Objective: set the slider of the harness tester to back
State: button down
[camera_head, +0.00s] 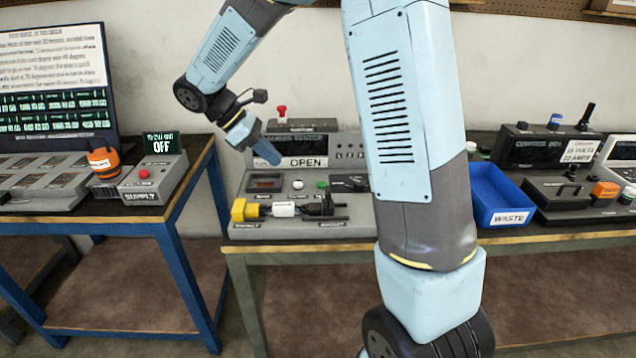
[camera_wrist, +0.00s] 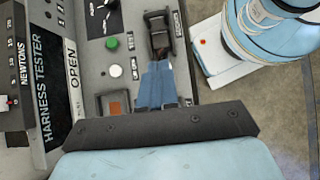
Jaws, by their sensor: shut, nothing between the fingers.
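The harness tester (camera_head: 355,228) is a grey console on the middle bench with a display reading OPEN. It also shows in the wrist view (camera_wrist: 75,150), turned sideways. A black panel with pale markings (camera_wrist: 100,17) is at the top of the wrist view; I cannot clearly make out which part is the slider. My gripper (camera_head: 268,152) is shut and empty, pointing down in front of the display in the head view. In the wrist view its blue fingers (camera_wrist: 159,75) are beside the black socket fixture (camera_wrist: 160,30) and hide part of the console; contact is unclear.
A green button (camera_wrist: 112,42) is on the console. A yellow connector (camera_head: 246,210) lies along its front. The supply box (camera_head: 155,180) is on the left bench. A blue waste bin (camera_head: 500,196) is at right. My arm covers the console's right end.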

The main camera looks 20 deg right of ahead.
send_near(316, 206)
jog(key=d, duration=0.1)
jog(key=s+d, duration=0.1)
jog(key=shift+d+f, duration=0.1)
jog(key=shift+d, duration=0.2)
jog(key=shift+s+d+f, duration=0.1)
jog(key=shift+s+d, duration=0.1)
jog(key=shift+d, duration=0.3)
jog(key=shift+s+d, duration=0.15)
jog(key=shift+d, duration=0.35)
jog(key=shift+s+d+f, duration=0.1)
jog(key=shift+d, duration=0.25)
jog(key=shift+s+d, duration=0.1)
jog(key=shift+d, duration=0.2)
jog(key=shift+d+f, duration=0.1)
